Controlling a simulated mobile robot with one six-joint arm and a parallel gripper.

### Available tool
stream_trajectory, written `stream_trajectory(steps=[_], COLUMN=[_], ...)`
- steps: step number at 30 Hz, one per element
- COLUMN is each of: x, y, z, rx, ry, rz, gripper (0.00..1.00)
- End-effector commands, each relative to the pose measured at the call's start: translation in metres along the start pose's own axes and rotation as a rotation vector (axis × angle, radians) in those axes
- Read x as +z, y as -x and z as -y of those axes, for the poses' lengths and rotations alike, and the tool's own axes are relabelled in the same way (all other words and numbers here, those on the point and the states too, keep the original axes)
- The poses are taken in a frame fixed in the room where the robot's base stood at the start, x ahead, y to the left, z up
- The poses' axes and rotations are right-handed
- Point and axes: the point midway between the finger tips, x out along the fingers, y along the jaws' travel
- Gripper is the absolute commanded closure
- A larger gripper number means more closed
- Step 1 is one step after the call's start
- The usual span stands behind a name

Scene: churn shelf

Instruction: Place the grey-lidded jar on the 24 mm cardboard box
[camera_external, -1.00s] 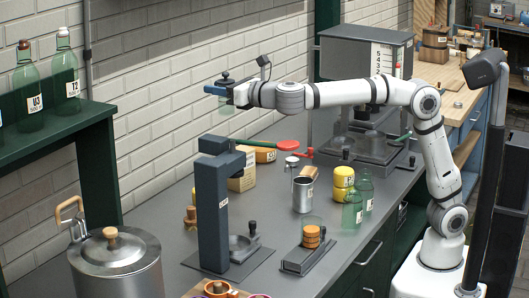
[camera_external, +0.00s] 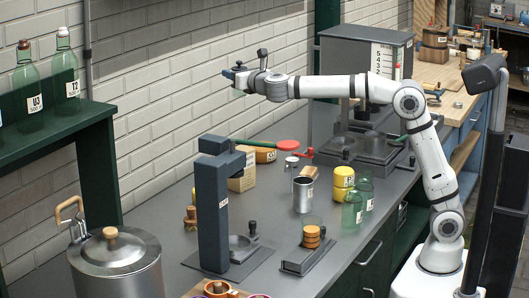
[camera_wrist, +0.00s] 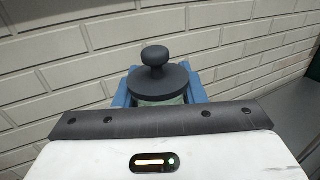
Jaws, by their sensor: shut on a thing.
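My gripper (camera_external: 237,76) is held high over the counter, near the brick wall. In the wrist view its blue fingers (camera_wrist: 158,92) are shut on the grey-lidded jar. The jar's dark grey lid with a round knob (camera_wrist: 158,78) shows above the fingers, with a little pale green glass below it. The jar looks roughly upright; most of its body is hidden. Tan cardboard boxes (camera_external: 241,183) stand on the counter behind the dark press, partly hidden by it. Their labels are too small to read, so I cannot tell which is 24 mm.
The dark upright press (camera_external: 211,215) stands in front of the boxes. A shelf with bottles (camera_external: 60,130) is at left. The counter near the wall is partly clear.

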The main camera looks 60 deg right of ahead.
Motion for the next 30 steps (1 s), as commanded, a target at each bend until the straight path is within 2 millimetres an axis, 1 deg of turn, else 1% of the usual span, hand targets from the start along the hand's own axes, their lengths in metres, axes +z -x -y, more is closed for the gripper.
stream_trajectory(steps=[1,2,4,7,11,18,21,26,30], x=[-0.012,-0.017,-0.034,-0.054,-0.073,-0.12,-0.131,-0.142,-0.162], y=[0.0,0.0,0.0,0.0,0.0,0.0,0.001,0.001,0.001], z=[0.0,0.0,0.0,0.0,0.0,0.0,0.0,0.0,0.0], rx=[0.0,0.001,0.001,0.001,0.001,0.001,0.001,0.001,0.001], ry=[0.005,0.005,0.005,0.005,0.002,0.002,0.001,0.001,0.002], rz=[-0.003,-0.003,-0.004,-0.003,-0.001,-0.002,-0.001,0.0,-0.001], gripper=[0.89,0.89,0.89,0.89,0.89,0.89,0.89,0.89,0.89])
